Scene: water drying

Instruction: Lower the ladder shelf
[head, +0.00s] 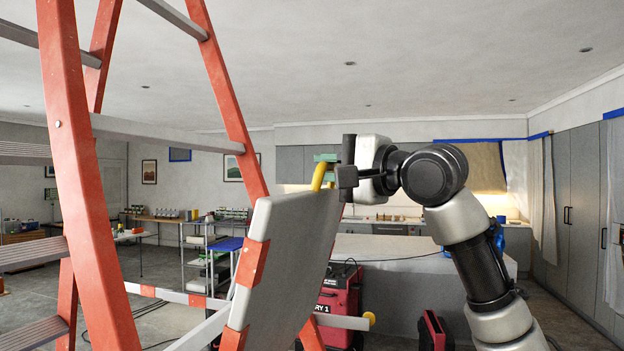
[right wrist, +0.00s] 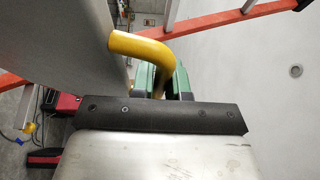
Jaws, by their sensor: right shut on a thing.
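An orange-red stepladder (head: 85,185) stands at the left of the head view, close to me. Its grey shelf (head: 282,262) is tilted steeply, nearly upright, with orange corner pieces. A yellow curved handle (head: 319,176) sits at the shelf's upper edge. My right gripper (head: 328,172) is shut on the yellow handle. In the right wrist view the handle (right wrist: 140,48) runs between the green fingertips, beside the grey face of the shelf (right wrist: 70,60). My left gripper is not in view.
A red machine (head: 340,300) stands on the floor behind the shelf. A kitchen island (head: 400,258) and grey cabinets (head: 580,200) lie beyond on the right.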

